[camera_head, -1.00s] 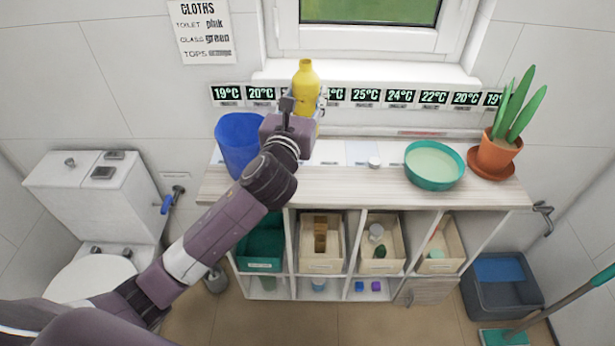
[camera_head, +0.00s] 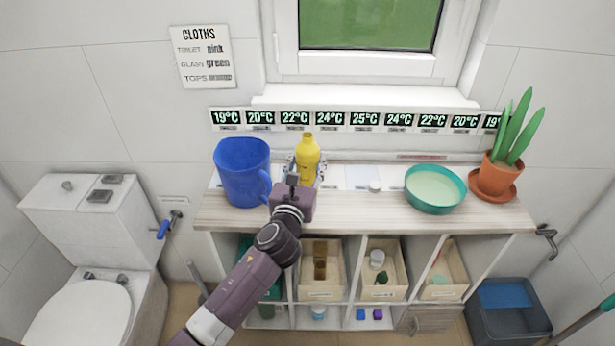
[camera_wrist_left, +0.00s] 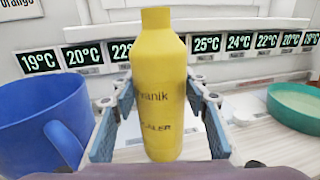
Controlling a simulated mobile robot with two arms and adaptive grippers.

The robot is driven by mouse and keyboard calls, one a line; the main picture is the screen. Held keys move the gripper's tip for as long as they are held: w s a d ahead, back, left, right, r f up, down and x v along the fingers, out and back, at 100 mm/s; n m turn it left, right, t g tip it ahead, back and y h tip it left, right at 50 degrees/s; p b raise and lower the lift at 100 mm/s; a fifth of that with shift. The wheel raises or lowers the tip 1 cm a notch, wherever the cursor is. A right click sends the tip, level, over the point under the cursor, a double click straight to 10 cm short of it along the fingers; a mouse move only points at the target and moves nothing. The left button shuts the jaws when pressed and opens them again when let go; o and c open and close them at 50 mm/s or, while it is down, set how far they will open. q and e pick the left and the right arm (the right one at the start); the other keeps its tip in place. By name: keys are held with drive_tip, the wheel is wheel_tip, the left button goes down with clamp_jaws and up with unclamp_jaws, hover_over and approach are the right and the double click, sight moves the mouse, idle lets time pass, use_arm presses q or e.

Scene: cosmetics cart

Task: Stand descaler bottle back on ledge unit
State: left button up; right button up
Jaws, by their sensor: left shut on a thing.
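The yellow descaler bottle (camera_head: 307,157) is upright at the back of the ledge unit's wooden top (camera_head: 370,205), just right of the blue jug. My left gripper (camera_head: 301,175) is shut on it from the front. In the left wrist view the bottle (camera_wrist_left: 160,90) stands between the two finger pads, its printed label partly showing. My right gripper is not in view.
The blue jug (camera_head: 241,172) stands close on the left. A small white cap (camera_head: 375,186), a teal bowl (camera_head: 435,188) and a potted plant (camera_head: 497,175) are to the right. A strip of temperature labels (camera_head: 364,121) runs along the wall behind.

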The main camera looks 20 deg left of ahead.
sight(305, 182)
use_arm(q)
wheel_tip(305, 182, down, 4)
drive_tip(key=shift+f+b, duration=0.1)
drive_tip(key=shift+b, duration=0.6)
drive_tip(key=shift+f, duration=0.1)
drive_tip(key=o, duration=1.5)
